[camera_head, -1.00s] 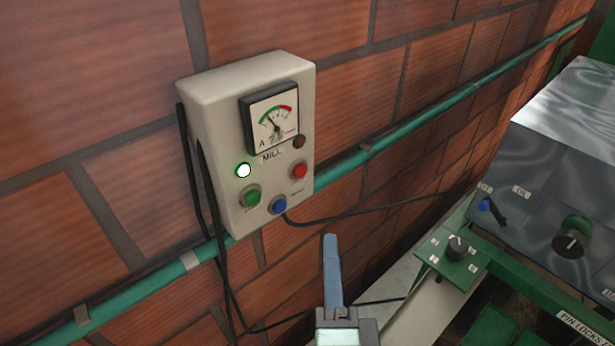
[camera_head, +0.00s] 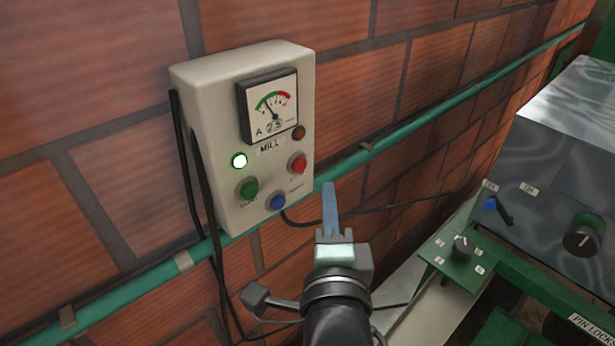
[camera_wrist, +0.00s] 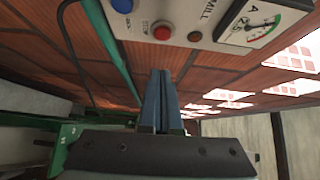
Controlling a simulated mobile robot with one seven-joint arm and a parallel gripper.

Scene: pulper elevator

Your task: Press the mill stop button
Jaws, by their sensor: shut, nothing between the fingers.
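The beige mill control box (camera_head: 215,130) is fixed to the brick wall, with an ammeter (camera_head: 268,105) and a "MILL" label. Below the label are a lit white-green lamp (camera_head: 239,160), a green button (camera_head: 247,187), a red button (camera_head: 298,163) and a blue button (camera_head: 278,202). A small brown-orange lamp (camera_head: 298,132) is above the red button. My gripper (camera_head: 328,190) is shut and empty, pointing up, just below and right of the red button and apart from the box. In the wrist view the red button (camera_wrist: 162,31) is above the closed fingers (camera_wrist: 158,80).
A green pipe (camera_head: 365,155) runs along the wall behind the box. Black cables hang at the box's left and below it. At the right stand a grey metal panel (camera_head: 560,150) with knobs and a small green switch plate (camera_head: 458,262).

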